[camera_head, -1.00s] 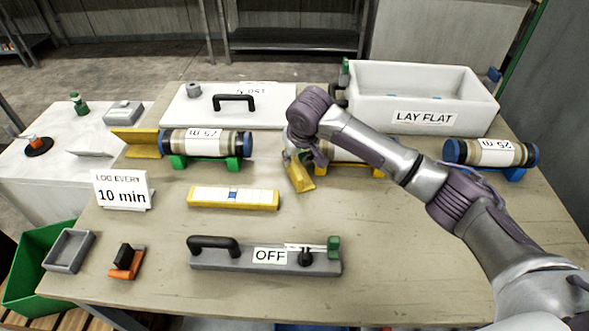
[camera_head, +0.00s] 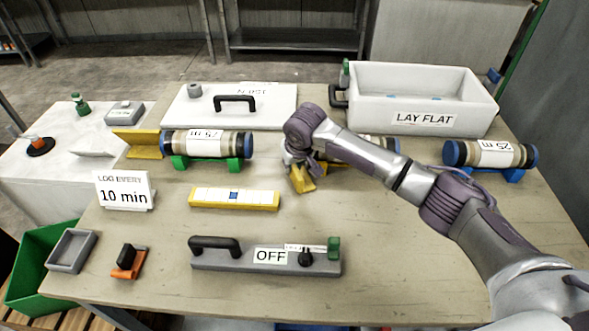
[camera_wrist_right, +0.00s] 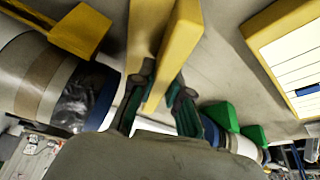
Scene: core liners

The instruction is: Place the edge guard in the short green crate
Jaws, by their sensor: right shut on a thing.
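A yellow angled edge guard (camera_head: 302,181) is in the grip of my right gripper (camera_head: 294,165), near the middle of the table. In the right wrist view the edge guard (camera_wrist_right: 177,50) stands between the two fingers of my right gripper (camera_wrist_right: 163,95), which is shut on it. The table surface is behind it. A second yellow angled piece (camera_head: 143,143) stands at the left, beside a core roll. The green crate (camera_head: 37,262) is low at the lower left, beyond the table's left edge, partly hidden by the table. My left gripper is not in view.
Core rolls lie in cradles at left (camera_head: 207,144), middle (camera_head: 372,146) and right (camera_head: 490,155). A yellow-edged strip (camera_head: 234,198), a "10 min" sign (camera_head: 123,190), a grey handled bar (camera_head: 217,261), an orange block (camera_head: 127,270) and a grey tray (camera_head: 70,251) occupy the left half.

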